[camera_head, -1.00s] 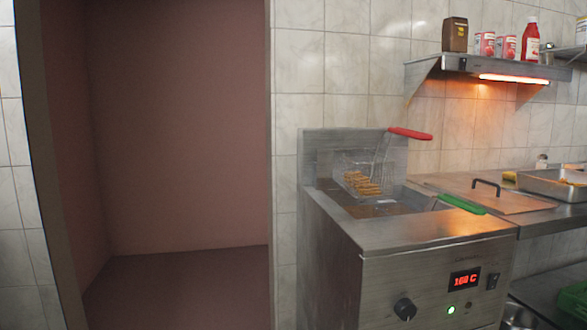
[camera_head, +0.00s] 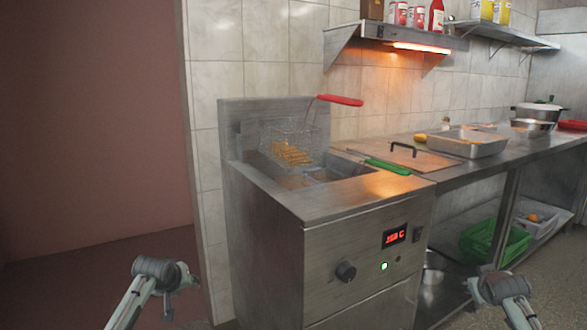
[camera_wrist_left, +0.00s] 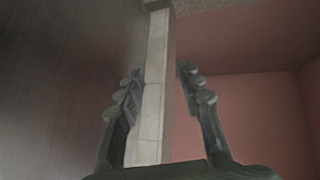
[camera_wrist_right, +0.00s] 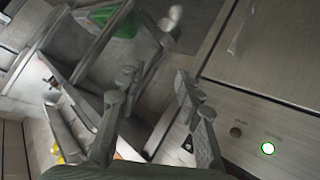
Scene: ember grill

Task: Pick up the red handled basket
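The red-handled basket (camera_head: 291,150) is a wire basket holding golden fries. It sits raised at the back left of the fryer's oil well, and its red handle (camera_head: 340,100) points up and right. A second handle, green (camera_head: 388,167), lies low at the fryer's right edge; its basket is mostly hidden. My left gripper (camera_wrist_left: 162,78) is open and empty. In the head view my left arm is low, left of the fryer and well apart from the basket. My right gripper (camera_wrist_right: 155,85) is open and empty, low in front of the counter, right of the fryer.
The steel fryer (camera_head: 325,225) has a lit red display and a knob. A lidded steel counter (camera_head: 440,180) with a tray (camera_head: 468,143) continues right. A heat-lamp shelf (camera_head: 395,38) hangs above. A green crate (camera_head: 495,243) stands below the counter. The doorway at left is clear.

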